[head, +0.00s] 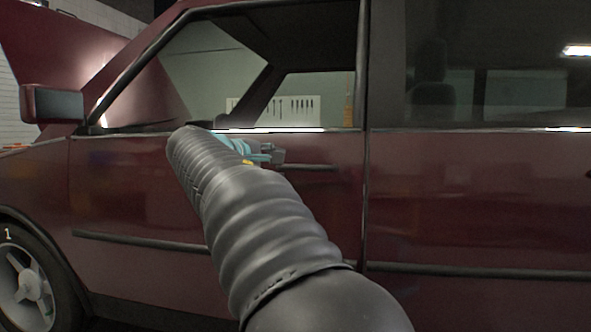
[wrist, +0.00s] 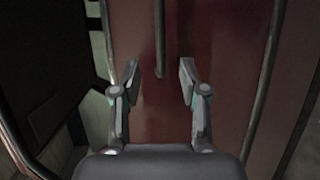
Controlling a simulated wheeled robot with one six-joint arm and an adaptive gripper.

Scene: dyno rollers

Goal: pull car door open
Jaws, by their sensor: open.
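The dark red car door (head: 140,185) fills the middle of the head view and looks flush with the car body along the seam on its right. Its dark, bar-like handle (head: 315,167) sticks out to the right of my gripper (head: 268,154), below the window. My arm hides part of the door. In the wrist view, my gripper (wrist: 160,78) is open with its two fingers apart. The handle (wrist: 160,42) runs down from the top of that view, and its lower end lies between the fingertips. I cannot tell whether a finger touches it.
A side mirror (head: 53,104) sticks out at the left, above the front wheel (head: 25,280). The rear door (head: 475,200) lies right of the seam. A raised red panel (head: 60,50) stands at the upper left. A tool board (head: 290,108) shows through the window.

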